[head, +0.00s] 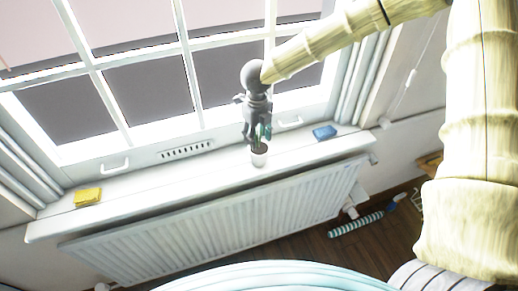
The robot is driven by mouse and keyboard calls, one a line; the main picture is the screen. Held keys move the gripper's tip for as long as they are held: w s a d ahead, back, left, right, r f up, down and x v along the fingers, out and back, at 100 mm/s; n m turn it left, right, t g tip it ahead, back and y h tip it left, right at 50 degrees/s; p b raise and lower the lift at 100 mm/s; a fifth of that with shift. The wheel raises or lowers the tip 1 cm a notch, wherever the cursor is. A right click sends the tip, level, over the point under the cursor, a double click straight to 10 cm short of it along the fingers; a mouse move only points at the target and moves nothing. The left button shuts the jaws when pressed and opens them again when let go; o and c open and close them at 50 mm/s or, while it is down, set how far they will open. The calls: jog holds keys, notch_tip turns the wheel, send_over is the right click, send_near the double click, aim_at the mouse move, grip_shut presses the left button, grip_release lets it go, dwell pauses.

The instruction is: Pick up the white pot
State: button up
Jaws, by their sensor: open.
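The white pot (259,159) stands upright on the white window sill, near its front edge. Dark soil and a small green plant (262,133) show above its rim. My gripper (254,140) points down right above the pot, at the plant. The gripper is open. Its fingers partly hide the plant, and I cannot tell whether they touch it or the pot's rim.
A yellow block (88,197) lies at the left of the sill (180,178) and a blue block (325,132) at the right. The window (150,85) is close behind. A radiator (220,212) is below the sill. A striped roll (356,224) lies on the floor.

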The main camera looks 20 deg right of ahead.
jog(key=shift+f, duration=0.7)
grip_shut()
jog(key=shift+r, duration=0.1)
